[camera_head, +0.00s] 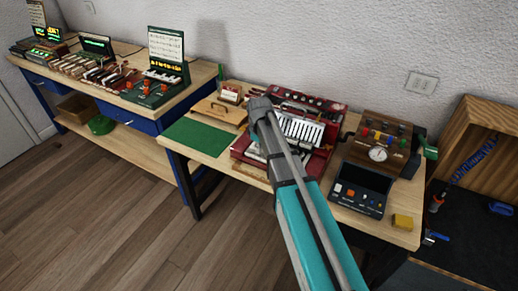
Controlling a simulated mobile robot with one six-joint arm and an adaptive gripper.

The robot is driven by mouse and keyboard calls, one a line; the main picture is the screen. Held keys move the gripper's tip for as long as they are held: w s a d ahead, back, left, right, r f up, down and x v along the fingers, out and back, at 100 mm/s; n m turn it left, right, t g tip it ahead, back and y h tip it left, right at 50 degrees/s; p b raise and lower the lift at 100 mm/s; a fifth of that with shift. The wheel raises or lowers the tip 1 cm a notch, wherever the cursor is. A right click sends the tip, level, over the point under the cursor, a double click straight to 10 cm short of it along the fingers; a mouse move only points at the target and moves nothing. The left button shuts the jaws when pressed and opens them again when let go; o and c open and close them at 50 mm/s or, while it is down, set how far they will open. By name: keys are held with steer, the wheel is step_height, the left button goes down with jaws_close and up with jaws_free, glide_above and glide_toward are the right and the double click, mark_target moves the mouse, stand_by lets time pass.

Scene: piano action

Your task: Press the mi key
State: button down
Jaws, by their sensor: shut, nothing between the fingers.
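The dark red piano action unit (322,140) stands on the right-hand wooden workbench, with a row of white keys (300,127) across its middle. My teal and grey arm reaches up from the bottom of the picture and crosses the unit's left part. It hides the left end of the key row and part of the front. I cannot pick out the mi key by any label at this size. My gripper itself does not show; it may be hidden behind the arm. Contact with a key cannot be seen.
A green mat (197,136) and wooden lidded box (220,108) lie left of the unit. A wooden box with a dial (378,153), a dark control panel (360,188) and a yellow block (402,222) are right. The wall is close behind.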

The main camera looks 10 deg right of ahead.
step_height(320, 180, up, 14)
steer(key=p, duration=1.3)
steer(key=shift+f, duration=0.25)
stand_by(0.5)
steer(key=s+d+m, duration=0.3)
steer(key=s+m, duration=0.2)
steer(key=s, duration=0.5)
steer(key=s+d+m, duration=0.3)
steer(key=s+m, duration=0.2)
steer(key=s, duration=0.5)
steer(key=shift+s+d+m, duration=0.15)
steer(key=shift+d+m, duration=0.05)
steer(key=shift+m, duration=0.2)
